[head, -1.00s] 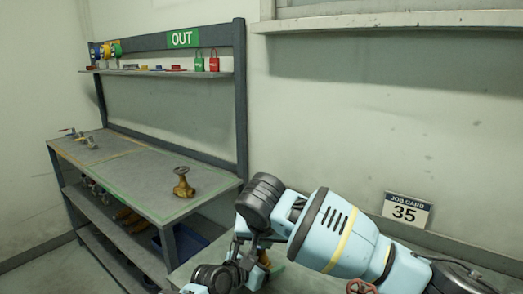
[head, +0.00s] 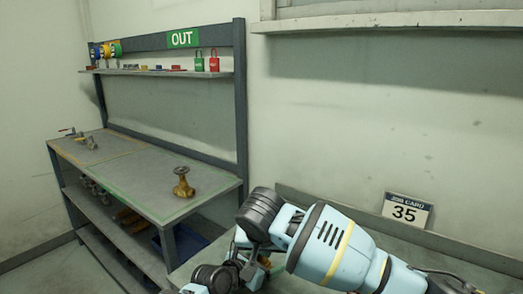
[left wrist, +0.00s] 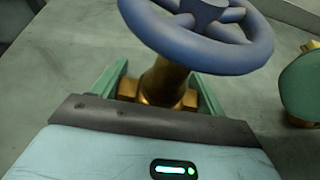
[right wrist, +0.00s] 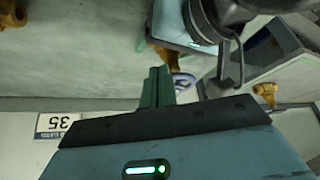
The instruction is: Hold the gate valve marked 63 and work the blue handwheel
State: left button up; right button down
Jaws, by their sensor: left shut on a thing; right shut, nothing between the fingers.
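In the left wrist view the green fingers of my left gripper (left wrist: 160,92) are shut on the brass body of a gate valve (left wrist: 165,82). Its blue handwheel (left wrist: 232,52) stands above the fingers. No number shows on the valve. In the right wrist view my right gripper (right wrist: 157,88) is shut and empty. The blue handwheel (right wrist: 183,80) shows just beside and beyond its fingertips; I cannot tell whether they touch. Brass (right wrist: 177,53) shows above it, beside the left gripper. In the head view my arm hides most of the valve.
A brass valve (head: 183,183) stands on the grey bench (head: 130,178) at left, with small fittings (head: 78,138) farther back. A job card reading 35 (head: 407,210) stands at right. Another green-topped brass piece (left wrist: 305,88) stands right of the held valve.

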jog(key=shift+w, duration=0.2)
dwell(0.3)
jog(key=shift+a, duration=0.9)
jog(key=shift+w+a, duration=0.2)
jog(key=shift+a, duration=0.3)
dwell(0.4)
jog(key=shift+s, duration=0.1)
notch_tip(320, 180, up, 6)
jog(key=shift+s+a, duration=0.15)
jog(key=shift+s, duration=0.2)
dwell(0.6)
